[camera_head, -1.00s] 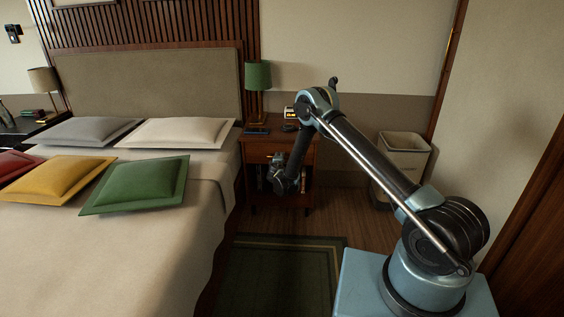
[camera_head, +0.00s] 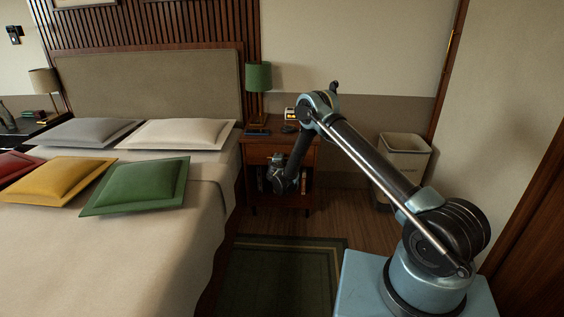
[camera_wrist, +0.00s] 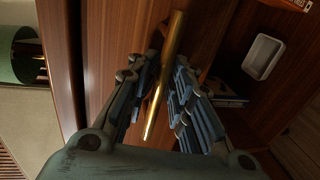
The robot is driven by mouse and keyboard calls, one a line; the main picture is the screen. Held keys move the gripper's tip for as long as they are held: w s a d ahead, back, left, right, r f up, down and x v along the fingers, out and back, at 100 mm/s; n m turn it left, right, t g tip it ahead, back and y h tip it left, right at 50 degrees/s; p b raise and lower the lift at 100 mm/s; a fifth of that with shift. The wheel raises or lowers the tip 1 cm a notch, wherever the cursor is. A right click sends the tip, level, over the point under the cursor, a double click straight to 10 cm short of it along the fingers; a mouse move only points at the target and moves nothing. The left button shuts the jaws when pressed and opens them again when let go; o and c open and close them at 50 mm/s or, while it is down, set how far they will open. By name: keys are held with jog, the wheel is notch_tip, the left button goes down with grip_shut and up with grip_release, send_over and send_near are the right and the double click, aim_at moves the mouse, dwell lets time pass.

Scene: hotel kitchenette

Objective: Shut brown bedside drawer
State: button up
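The brown bedside drawer (camera_head: 258,152) is in the upper part of the wooden nightstand (camera_head: 314,156) beside the bed. I cannot tell how far it stands out; my arm hides part of it. In the wrist view its wood front (camera_wrist: 112,45) fills the upper middle, with a long brass handle (camera_wrist: 165,80) running lengthwise between my fingers. My gripper (camera_wrist: 167,72) is open, one finger on each side of the handle. I cannot tell whether they touch it. In the head view my gripper (camera_head: 280,182) is low in front of the nightstand.
A green lamp (camera_head: 258,78) and a small clock (camera_head: 290,113) stand on the nightstand. Below the drawer, an open shelf holds a white tray (camera_wrist: 263,57) and books. The bed (camera_head: 130,245) is close on the left; a bin (camera_head: 405,143) stands right.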

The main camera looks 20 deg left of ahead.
jog(key=shift+d+r, duration=0.1)
jog(key=v, duration=1.2)
jog(key=shift+w, duration=0.1)
dwell(0.3)
